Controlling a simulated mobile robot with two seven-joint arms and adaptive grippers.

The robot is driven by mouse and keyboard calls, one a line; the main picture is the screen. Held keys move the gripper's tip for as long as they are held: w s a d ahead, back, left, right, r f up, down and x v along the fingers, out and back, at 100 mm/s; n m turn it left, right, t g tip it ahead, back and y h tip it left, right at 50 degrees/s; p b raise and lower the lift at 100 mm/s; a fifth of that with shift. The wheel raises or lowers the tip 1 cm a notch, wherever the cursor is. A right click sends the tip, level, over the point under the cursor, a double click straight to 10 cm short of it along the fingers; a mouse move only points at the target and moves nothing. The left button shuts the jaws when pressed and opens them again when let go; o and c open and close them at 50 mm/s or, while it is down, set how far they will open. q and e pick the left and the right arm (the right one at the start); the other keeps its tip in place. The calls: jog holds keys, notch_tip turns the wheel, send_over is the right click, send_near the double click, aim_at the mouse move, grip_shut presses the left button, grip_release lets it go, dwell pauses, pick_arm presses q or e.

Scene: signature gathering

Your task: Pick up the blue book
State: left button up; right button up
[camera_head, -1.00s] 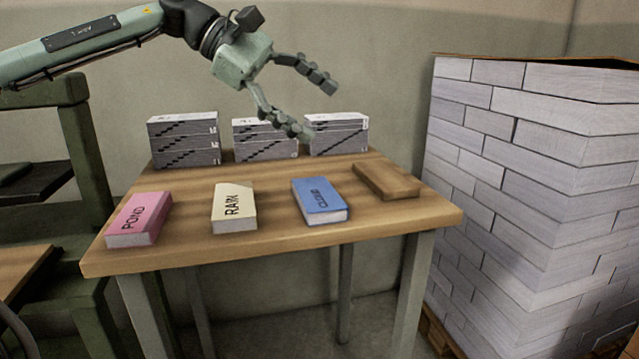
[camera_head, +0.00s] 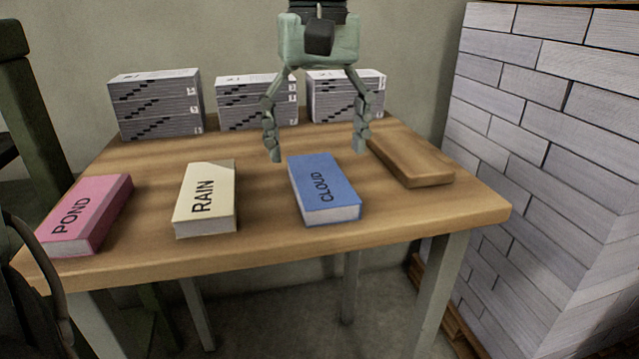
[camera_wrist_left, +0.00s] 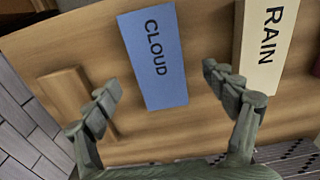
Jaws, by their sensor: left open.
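The blue book (camera_head: 324,186), marked CLOUD, lies flat on the wooden table (camera_head: 270,258) in the head view, right of the middle. My left gripper (camera_head: 318,154) is open and empty above the table, fingers pointing down, over the far end of the blue book. In the left wrist view the blue book (camera_wrist_left: 154,56) lies beyond and between the open fingertips (camera_wrist_left: 162,78), with nothing gripped. My right gripper is in neither view.
A cream book (camera_head: 206,198) marked RAIN and a pink book (camera_head: 87,215) marked POND lie to the left. A brown wooden block (camera_head: 411,160) lies to the right. Several grey stacked boxes (camera_head: 156,103) line the table's back. A tall pale stack (camera_head: 560,150) stands at right.

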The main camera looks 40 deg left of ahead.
aim_at(320, 177)
pick_arm(q)
notch_tip(320, 177, down, 4)
jog(key=shift+w+r, duration=0.1)
jog(key=shift+w, duration=0.05)
jog(key=c, duration=1.4)
